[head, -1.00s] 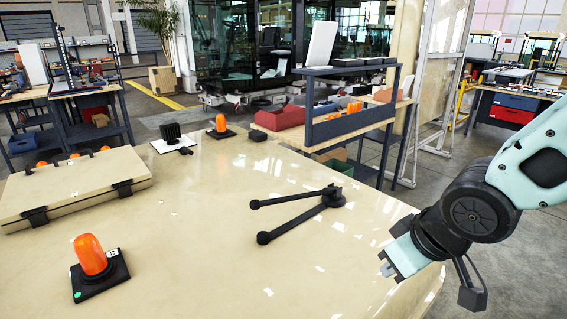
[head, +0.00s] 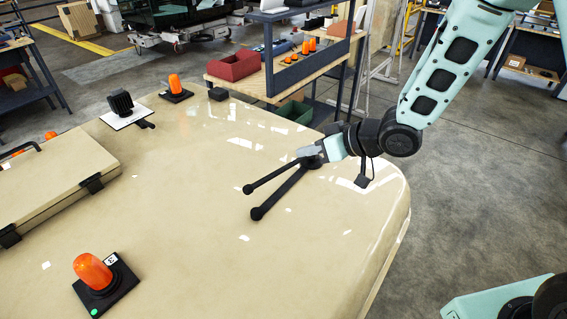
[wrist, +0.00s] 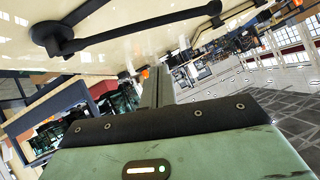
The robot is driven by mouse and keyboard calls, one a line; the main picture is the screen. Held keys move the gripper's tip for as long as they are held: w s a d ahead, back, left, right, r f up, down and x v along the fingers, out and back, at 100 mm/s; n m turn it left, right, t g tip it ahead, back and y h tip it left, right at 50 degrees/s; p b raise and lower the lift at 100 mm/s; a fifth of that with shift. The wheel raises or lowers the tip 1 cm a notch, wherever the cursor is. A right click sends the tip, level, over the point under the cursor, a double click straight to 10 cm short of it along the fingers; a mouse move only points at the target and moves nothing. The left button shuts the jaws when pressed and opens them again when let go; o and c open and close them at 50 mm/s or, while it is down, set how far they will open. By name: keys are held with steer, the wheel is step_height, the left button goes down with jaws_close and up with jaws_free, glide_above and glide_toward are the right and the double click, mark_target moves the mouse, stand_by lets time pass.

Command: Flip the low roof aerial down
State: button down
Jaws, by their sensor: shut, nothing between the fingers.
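The roof aerial (head: 283,186) is a black piece with two rods on the cream roof. Each rod has a ball at its free end, pointing left and toward the front. Both rods lean low over the roof; I cannot tell whether either touches it. In the wrist view one rod (wrist: 140,29) runs from a round black base at upper left, with its ball at upper right. My gripper (head: 304,153) is shut and empty, right at the base end of the rods in the head view and partly hiding the pivot. Contact is unclear. Its fingers also show in the wrist view (wrist: 156,88).
An orange beacon (head: 94,271) stands at front left, another (head: 175,86) at the back. A black work lamp (head: 121,104) on a white plate and a closed cream hatch (head: 60,172) are at left. A shelved trolley (head: 310,65) stands behind. The roof's middle is clear.

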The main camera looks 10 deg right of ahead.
mark_target(283, 169)
steer(key=w+a+f+p, duration=0.2)
steer(key=a+f+p, duration=0.1)
steer(key=a+f, duration=0.2)
steer(key=shift+w+f, duration=0.2)
steer(key=shift+f, duration=0.65)
steer(key=f+b, duration=0.2)
steer(key=b, duration=0.1)
steer(key=a+f+b, duration=0.1)
steer(key=b, duration=0.1)
steer(key=shift+s+f+n+t+h, duration=0.3)
steer(key=shift+s+n+h, duration=0.1)
steer(key=shift+s+f+b, duration=0.1)
steer(key=shift+f+b, duration=0.55)
steer(key=shift+b, duration=0.25)
steer(key=shift+s+a, duration=0.1)
steer(key=shift+s, duration=0.05)
steer(key=shift+f, duration=0.1)
